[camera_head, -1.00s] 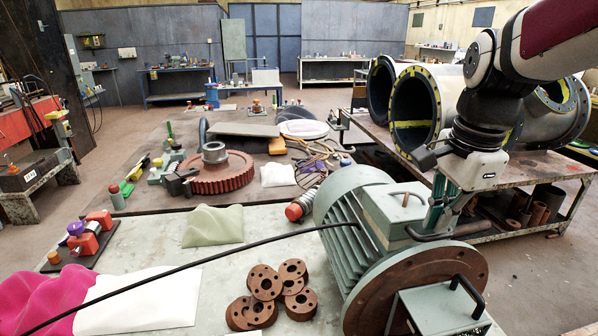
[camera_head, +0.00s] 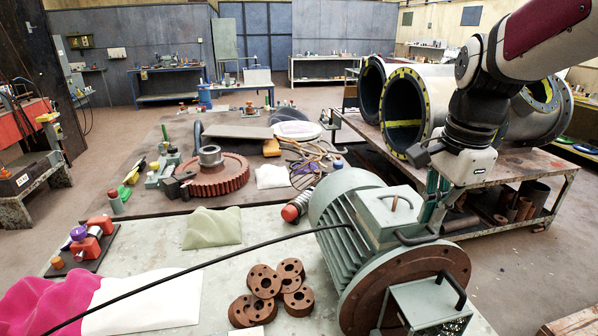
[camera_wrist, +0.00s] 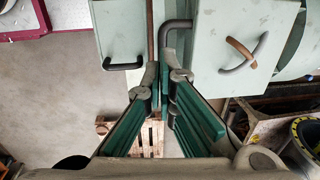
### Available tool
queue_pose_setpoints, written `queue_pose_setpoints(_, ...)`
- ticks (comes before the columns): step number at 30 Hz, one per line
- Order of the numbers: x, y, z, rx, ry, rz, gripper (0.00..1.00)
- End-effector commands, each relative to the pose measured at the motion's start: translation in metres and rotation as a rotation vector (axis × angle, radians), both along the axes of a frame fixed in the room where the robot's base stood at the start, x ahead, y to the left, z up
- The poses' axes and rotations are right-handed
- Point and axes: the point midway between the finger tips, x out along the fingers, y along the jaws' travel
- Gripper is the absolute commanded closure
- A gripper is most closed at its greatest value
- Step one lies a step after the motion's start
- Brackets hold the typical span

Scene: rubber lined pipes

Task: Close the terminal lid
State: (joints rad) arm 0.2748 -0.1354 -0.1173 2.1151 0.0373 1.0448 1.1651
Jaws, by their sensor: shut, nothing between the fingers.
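The grey-green motor (camera_head: 340,215) lies on the near bench, with a pale green terminal box (camera_head: 380,218) on top. A second pale green box (camera_head: 432,308) with a black handle (camera_head: 452,288) is at the motor's round flange. My gripper (camera_head: 424,232) is shut and empty, pointing down beside the terminal box's right side. In the wrist view its fingertips (camera_wrist: 163,78) are between the two boxes, close to the bent bar.
Rusty flanged rings (camera_head: 272,290), a green cloth (camera_head: 212,229) and a black cable (camera_head: 200,263) lie left of the motor. Large lined pipes (camera_head: 420,110) stand on a table behind my arm. Open floor (camera_head: 535,260) shows to the right.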

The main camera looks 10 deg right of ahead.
Motion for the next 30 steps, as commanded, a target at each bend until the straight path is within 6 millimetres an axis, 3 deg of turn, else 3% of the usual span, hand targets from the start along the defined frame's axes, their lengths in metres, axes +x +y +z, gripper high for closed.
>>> queue_pose_setpoints(1, -0.002, -0.001, 0.015, -0.003, -0.008, 0.0, 1.0)
queue_pose_setpoints(9, -0.012, 0.0, 0.068, -0.002, -0.005, 0.0, 1.0)
queue_pose_setpoints(15, -0.017, 0.0, 0.09, -0.001, -0.002, 0.0, 1.0)
queue_pose_setpoints(20, -0.022, 0.007, 0.095, -0.01, -0.014, 0.055, 1.0)
queue_pose_setpoints(23, -0.03, 0.025, 0.09, -0.043, -0.05, 0.222, 1.0)
queue_pose_setpoints(30, -0.066, 0.086, 0.059, -0.231, -0.189, 0.897, 1.0)
